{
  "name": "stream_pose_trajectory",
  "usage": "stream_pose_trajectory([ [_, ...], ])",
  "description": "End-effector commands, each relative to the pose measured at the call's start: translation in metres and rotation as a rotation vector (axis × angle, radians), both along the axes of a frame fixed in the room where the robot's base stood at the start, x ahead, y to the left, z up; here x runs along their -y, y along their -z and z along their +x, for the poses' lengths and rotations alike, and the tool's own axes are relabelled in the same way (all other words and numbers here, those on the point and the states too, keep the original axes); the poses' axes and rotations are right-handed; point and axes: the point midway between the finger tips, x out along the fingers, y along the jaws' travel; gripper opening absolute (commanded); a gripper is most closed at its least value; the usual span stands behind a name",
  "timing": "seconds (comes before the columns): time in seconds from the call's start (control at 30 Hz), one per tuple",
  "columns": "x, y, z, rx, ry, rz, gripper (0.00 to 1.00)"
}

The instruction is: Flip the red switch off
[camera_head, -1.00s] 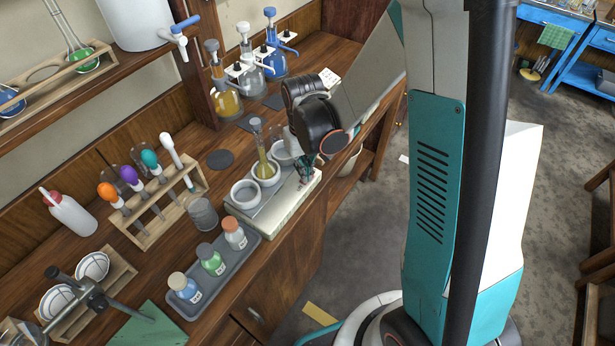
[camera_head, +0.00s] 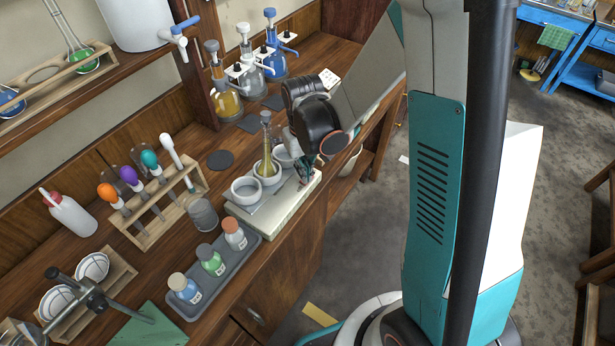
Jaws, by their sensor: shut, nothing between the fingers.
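A cream-coloured base (camera_head: 290,204) with white round wells (camera_head: 245,190) sits at the front edge of the wooden bench. A long-necked flask with yellow liquid (camera_head: 266,163) stands in the middle well. My gripper (camera_head: 305,180) is at the right end of the base, low and close to its front edge. The fingers are small and partly covered by my dark wrist; they look shut, with nothing seen held. I cannot make out the red switch. My gripper and wrist cover that end of the base, so contact there cannot be told.
A grey tray of small bottles (camera_head: 248,251) and a wooden rack with coloured-bulb droppers (camera_head: 143,238) stand left of the base. Dispenser bottles (camera_head: 228,103) stand behind. The floor in front is open.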

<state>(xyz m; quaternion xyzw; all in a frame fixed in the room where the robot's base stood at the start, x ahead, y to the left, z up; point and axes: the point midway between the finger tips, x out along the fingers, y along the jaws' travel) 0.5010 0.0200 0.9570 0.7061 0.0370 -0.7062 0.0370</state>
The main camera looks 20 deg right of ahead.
Motion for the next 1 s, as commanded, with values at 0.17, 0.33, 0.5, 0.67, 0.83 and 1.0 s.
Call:
stream_pose_trajectory([
  [0.17, 0.0, 0.002, 0.0, 0.0, 0.0, 0.0, 0.0],
  [0.33, 0.0, 0.004, 0.0, 0.0, 0.0, 0.0, 0.0],
  [0.5, 0.0, 0.006, 0.0, 0.0, 0.0, 0.0, 0.0],
  [0.67, 0.0, 0.008, 0.0, 0.0, 0.0, 0.0, 0.0],
  [0.83, 0.0, 0.011, 0.0, 0.0, 0.0, 0.0, 0.0],
  [1.0, 0.0, 0.013, 0.0, 0.0, 0.0, 0.0, 0.0],
])
